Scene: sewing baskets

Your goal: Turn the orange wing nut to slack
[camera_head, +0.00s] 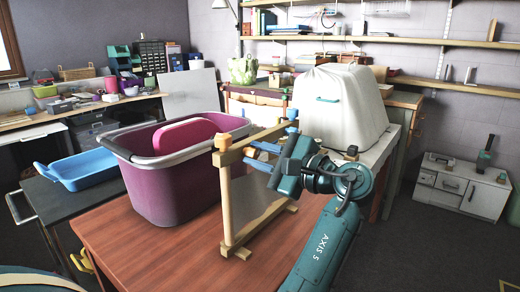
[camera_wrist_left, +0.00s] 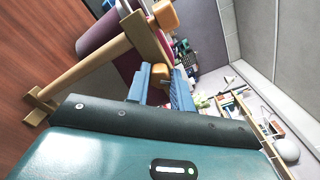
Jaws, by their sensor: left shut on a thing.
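My left gripper (camera_head: 257,155) reaches to the frame's near upper side from the right. In the left wrist view its two blue fingers (camera_wrist_left: 160,86) are closed around an orange wing nut (camera_wrist_left: 159,74) beside the wooden post. Another orange knob (camera_wrist_left: 166,13) sits at the post's end, apart from the fingers. My right gripper is not in view.
A purple basket (camera_head: 170,188) stands on the table (camera_head: 150,250) just left of the frame. A white covered machine (camera_head: 340,108) stands behind my left arm. A blue tray (camera_head: 85,170) lies on the dark surface at left. The table's front left is clear.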

